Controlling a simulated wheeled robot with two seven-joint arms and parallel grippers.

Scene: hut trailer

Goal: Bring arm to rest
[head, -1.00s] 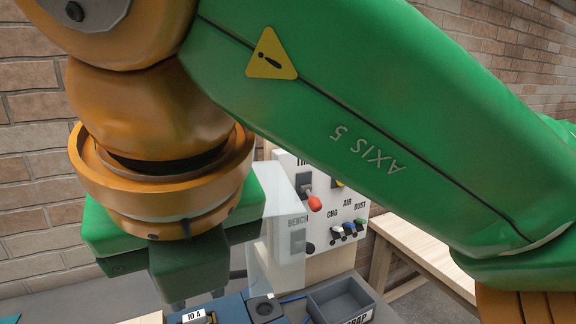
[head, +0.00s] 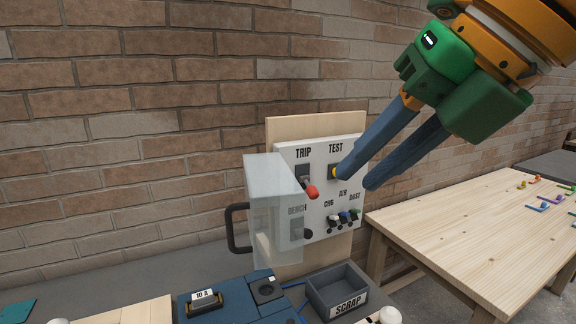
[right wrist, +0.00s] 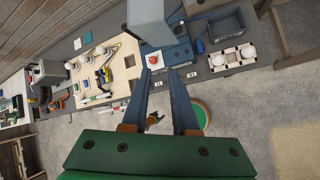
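My right arm comes in at the upper right of the head view, with its green and orange wrist. The right gripper (head: 355,180) points down and left, its two blue-grey fingers apart with nothing held. Its tips overlap the right part of the white switch panel (head: 322,213) in the picture; contact cannot be told. In the right wrist view the same fingers (right wrist: 160,65) are apart and empty, above the bench side. My left gripper is not in view in the head view.
The panel carries a red-tipped TRIP lever (head: 312,192) and a clear cover (head: 272,190) with a black handle. Below are a blue unit (head: 235,305) and a grey SCRAP bin (head: 340,287). A wooden table (head: 470,225) stands right. The brick wall is behind.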

